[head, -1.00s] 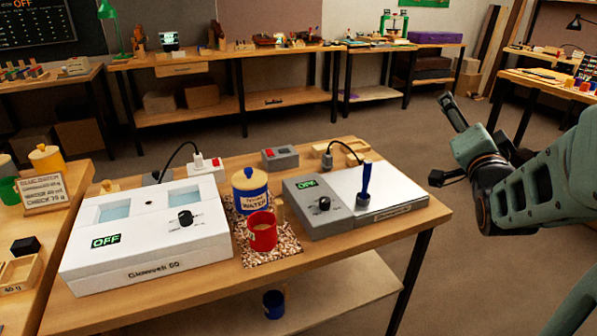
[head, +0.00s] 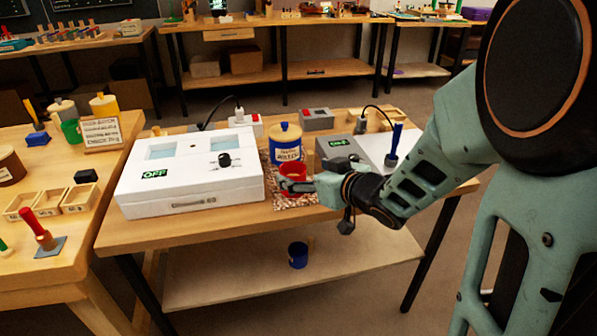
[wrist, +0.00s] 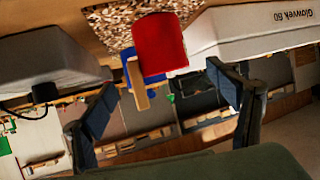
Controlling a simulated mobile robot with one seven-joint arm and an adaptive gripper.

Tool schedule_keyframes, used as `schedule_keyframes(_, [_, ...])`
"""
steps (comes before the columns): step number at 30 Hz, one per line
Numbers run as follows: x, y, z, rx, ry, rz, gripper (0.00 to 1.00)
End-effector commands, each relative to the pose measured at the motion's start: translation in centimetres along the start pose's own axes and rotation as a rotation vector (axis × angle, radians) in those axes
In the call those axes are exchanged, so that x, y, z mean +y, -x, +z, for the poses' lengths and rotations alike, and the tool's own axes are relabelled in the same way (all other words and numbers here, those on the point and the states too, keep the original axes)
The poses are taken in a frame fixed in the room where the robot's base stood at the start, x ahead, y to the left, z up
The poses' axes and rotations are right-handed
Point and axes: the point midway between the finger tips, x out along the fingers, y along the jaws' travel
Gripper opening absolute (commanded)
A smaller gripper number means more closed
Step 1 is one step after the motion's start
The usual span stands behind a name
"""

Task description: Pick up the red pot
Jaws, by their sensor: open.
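The red pot (head: 292,172) stands on a speckled mat (head: 284,200) on the bench, in front of a blue jar (head: 286,148) with a yellow lid and a water label. My gripper (head: 298,186) reaches in from the right and overlaps the pot's lower part in the head view. In the wrist view, which is upside down, the red pot (wrist: 160,45) lies ahead of the two spread dark fingers of my gripper (wrist: 165,100). A light wooden piece (wrist: 138,84) shows beside it. My gripper is open, with nothing held between its fingers.
A white Glowvek box (head: 190,172) reading OFF stands left of the pot. A small blue pot (head: 298,255) stands on the lower shelf. Another table (head: 70,270) is at left.

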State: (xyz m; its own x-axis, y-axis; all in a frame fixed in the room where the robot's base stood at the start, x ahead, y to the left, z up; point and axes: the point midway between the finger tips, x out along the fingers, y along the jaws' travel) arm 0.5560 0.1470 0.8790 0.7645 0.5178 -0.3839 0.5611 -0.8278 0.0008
Motion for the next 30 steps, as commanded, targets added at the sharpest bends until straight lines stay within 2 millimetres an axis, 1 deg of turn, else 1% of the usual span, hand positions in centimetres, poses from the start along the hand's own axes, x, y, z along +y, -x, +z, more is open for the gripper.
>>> schedule_keyframes(5, [0.0, -1.5, 0.4, 0.000, 0.000, -0.001, 0.81])
schedule_keyframes(9, [0.1, -3.7, 1.0, -0.001, 0.000, -0.002, 0.81])
schedule_keyframes(13, [0.2, -5.2, 0.8, 0.000, -0.001, 0.000, 0.81])
schedule_keyframes(16, [0.2, -5.7, 0.7, 0.000, -0.001, 0.001, 0.81])
schedule_keyframes(22, [0.3, -5.7, 0.6, 0.001, -0.002, 0.002, 0.81])
schedule_keyframes(23, [0.3, -5.7, 0.6, 0.001, -0.002, 0.002, 0.79])
schedule_keyframes(30, [0.3, -5.7, 0.6, 0.001, -0.001, 0.001, 0.52])
